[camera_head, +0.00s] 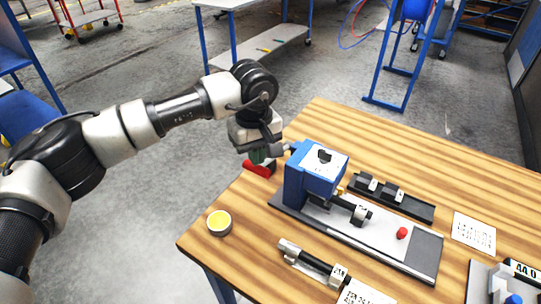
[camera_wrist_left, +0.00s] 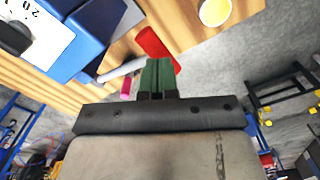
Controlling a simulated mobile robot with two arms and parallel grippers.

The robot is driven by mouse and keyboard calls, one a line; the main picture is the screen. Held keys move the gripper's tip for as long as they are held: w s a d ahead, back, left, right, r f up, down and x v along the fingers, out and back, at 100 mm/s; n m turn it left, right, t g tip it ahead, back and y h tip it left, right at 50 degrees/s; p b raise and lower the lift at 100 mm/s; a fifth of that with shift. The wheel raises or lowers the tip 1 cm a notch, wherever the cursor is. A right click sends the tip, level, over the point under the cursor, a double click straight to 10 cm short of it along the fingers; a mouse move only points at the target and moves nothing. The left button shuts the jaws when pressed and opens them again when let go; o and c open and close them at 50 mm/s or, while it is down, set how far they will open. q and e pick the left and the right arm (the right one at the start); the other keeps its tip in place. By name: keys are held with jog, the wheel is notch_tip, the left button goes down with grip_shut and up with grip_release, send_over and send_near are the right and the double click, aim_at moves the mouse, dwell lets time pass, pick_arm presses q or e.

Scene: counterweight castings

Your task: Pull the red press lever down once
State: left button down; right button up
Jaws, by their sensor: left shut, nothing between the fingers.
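The blue press (camera_head: 296,187) stands on a dark base plate near the left end of the wooden table; its blue body also shows in the left wrist view (camera_wrist_left: 88,45). Its red lever (camera_head: 255,169) sticks out on the left side of the press, past the table's edge. In the left wrist view the red lever grip (camera_wrist_left: 152,42) lies just beyond my fingertips, on a grey rod. My left gripper (camera_head: 262,157) is shut and empty, its green fingers (camera_wrist_left: 158,76) together right at the lever. I cannot tell whether they touch it. My right gripper is not in view.
A round yellow-topped tin (camera_head: 219,222) stands near the table's left corner. A red knob (camera_head: 402,233) sits on the press's plate. A black rail (camera_head: 392,196) lies behind it, a cylindrical tool (camera_head: 312,262) in front. The floor left of the table is clear.

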aim_at(256, 172)
pick_arm(q)
jog(key=shift+f, duration=0.2)
jog(key=shift+f+b, duration=3.2)
jog(key=shift+f, duration=0.2)
jog(key=shift+r, duration=0.15)
jog(key=shift+r, duration=0.1)
jog(key=shift+r+p, duration=0.95)
jog(key=shift+r, duration=0.9)
jog(key=shift+r+p, duration=1.25)
jog(key=shift+r, duration=1.7)
